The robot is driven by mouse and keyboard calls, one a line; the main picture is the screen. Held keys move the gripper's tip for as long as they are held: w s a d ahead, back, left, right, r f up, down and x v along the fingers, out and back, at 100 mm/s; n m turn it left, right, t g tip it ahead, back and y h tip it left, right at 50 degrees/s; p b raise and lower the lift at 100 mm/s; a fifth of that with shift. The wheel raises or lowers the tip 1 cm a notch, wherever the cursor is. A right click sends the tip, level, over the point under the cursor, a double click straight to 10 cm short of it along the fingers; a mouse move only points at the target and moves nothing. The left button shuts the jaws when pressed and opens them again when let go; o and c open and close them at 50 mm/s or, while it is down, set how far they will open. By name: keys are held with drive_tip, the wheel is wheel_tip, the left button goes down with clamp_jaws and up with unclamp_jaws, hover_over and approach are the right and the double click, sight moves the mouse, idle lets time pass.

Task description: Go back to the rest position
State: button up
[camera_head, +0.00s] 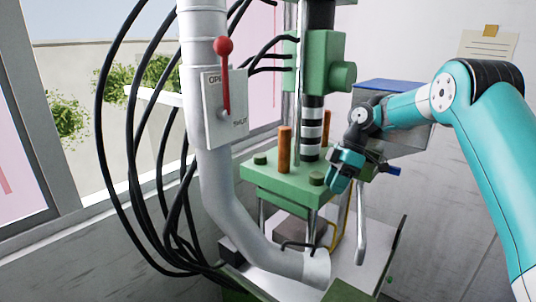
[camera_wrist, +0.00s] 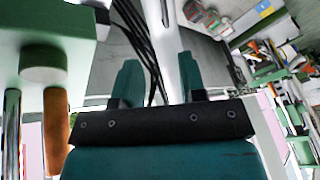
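My gripper (camera_head: 340,178) is at the right side of the green machine (camera_head: 290,185), just above and beside its platform in the head view. In the wrist view, my gripper's two teal fingers (camera_wrist: 158,75) stand apart with nothing held between them. Cables and a pale pipe show behind the gap. My teal arm reaches in from the right, bent at the elbow. Whether the fingers touch the machine cannot be told.
A grey pipe (camera_head: 212,150) carries a box with a red lever (camera_head: 225,85), its knob up. Black cables (camera_head: 115,150) hang at left. A blue-topped grey box (camera_head: 395,88) is behind my arm. Orange posts (camera_head: 284,150) rise from the platform. A cluttered shelf (camera_wrist: 285,100) shows at right.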

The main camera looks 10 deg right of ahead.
drive_tip(key=s+a+m+b, duration=0.4)
drive_tip(key=s+a+b, duration=0.6)
drive_tip(key=s+a, duration=0.25)
drive_tip(key=s+a+f+m+b, duration=0.1)
drive_tip(key=s+f+b, duration=0.3)
drive_tip(key=s, duration=0.7)
drive_tip(key=s+f+m+t+b, duration=0.1)
drive_tip(key=s+f+m+b, duration=0.3)
drive_tip(key=s, duration=0.7)
wheel_tip(320, 180, down, 3)
drive_tip(key=shift+s+a+r+t+h+b, duration=0.15)
drive_tip(key=shift+s+a+t+h+b, duration=0.2)
drive_tip(key=shift+b, duration=0.3)
